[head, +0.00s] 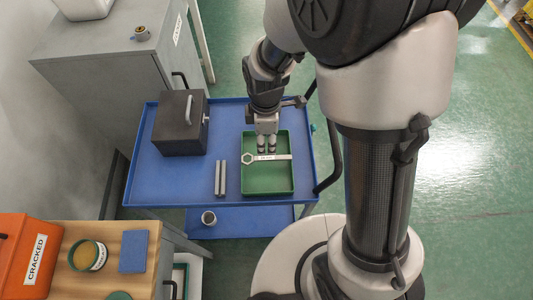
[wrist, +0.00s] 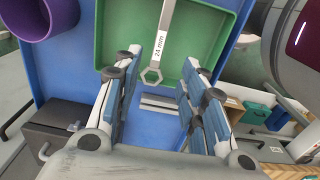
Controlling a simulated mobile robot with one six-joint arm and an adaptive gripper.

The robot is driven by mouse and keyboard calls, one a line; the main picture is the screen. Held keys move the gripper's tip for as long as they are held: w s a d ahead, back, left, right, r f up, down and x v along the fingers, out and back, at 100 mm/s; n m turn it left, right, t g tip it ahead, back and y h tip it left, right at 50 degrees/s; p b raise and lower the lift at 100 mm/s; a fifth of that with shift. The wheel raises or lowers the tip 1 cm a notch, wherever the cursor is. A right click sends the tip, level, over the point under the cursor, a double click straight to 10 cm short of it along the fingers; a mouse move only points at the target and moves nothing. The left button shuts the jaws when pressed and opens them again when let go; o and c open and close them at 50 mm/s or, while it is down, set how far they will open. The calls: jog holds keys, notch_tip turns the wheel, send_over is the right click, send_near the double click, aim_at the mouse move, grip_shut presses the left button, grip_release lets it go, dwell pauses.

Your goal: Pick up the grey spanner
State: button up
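The grey spanner (head: 272,157) lies across the green tray (head: 267,183) on the blue trolley, with a white label on its shaft. Its hexagonal ring end is at the tray's left side in the head view. In the wrist view the spanner (wrist: 166,22) reads "24 mm", and its ring end shows between the fingertips. My gripper (head: 266,150) points down over the tray, just behind the spanner in the head view. In the wrist view my gripper (wrist: 161,70) is open and empty. I cannot tell its exact height above the spanner.
Two metal bars (head: 220,178) lie left of the tray on the blue trolley top (head: 150,181). A dark box with a handle (head: 181,124) stands at the back left. A wooden-topped bench (head: 103,235) is at the lower left. A purple cylinder (wrist: 42,14) shows in the wrist view.

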aim_at(267, 158)
notch_tip(267, 158, down, 10)
jog(key=b, duration=0.3)
jog(key=shift+w+d+r+b, duration=0.1)
jog(key=shift+d+r+b, duration=0.05)
jog(key=shift+r+b, duration=0.15)
grip_shut()
dwell(0.4)
